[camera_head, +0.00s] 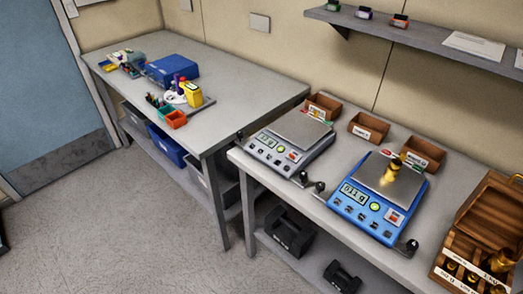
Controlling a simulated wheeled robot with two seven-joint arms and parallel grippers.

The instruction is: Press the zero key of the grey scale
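The grey scale (307,127) stands on the right-hand bench, left of a blue scale. Its flat metal pan looks empty. Its front panel has a lit display (266,139), whose reading is too small to be sure of. A green round key (281,149), several dark keys and a red-and-white patch (293,156) also sit on the panel. I cannot read which key is the zero key. Nothing covers the panel. Neither of my grippers is in view.
The blue scale (377,216) holds a brass weight (391,171) on its pan. Small brown bins (368,128) stand behind the scales. A wooden weight box (489,219) is at the far right. Another bench (235,85) with a blue case (172,69) stands left. The floor in front is clear.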

